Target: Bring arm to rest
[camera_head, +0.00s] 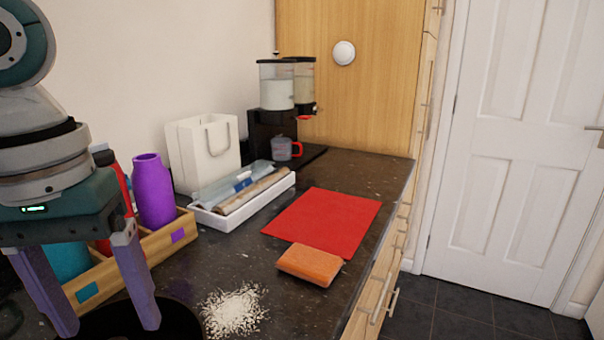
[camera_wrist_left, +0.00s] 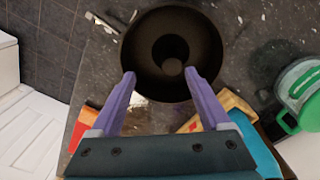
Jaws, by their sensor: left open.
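My left gripper (camera_head: 104,322) comes in from the left in the head view, pointing down with its two purple fingers spread apart. Nothing shows between the fingers. In the wrist view the open fingertips (camera_wrist_left: 160,77) are over the near rim of a dark round vessel (camera_wrist_left: 170,50). The vessel's dark rim (camera_head: 172,312) shows at the bottom edge of the head view, partly cut off. I cannot tell whether the fingertips touch it. My right gripper is in neither view.
A wooden crate (camera_head: 165,243) with bottles stands just behind my left gripper. White grains (camera_head: 235,310), an orange sponge (camera_head: 310,264) and a red mat (camera_head: 325,220) lie to the right. A white tray (camera_head: 215,222), paper bag (camera_head: 203,152) and dispenser (camera_head: 277,85) stand farther back.

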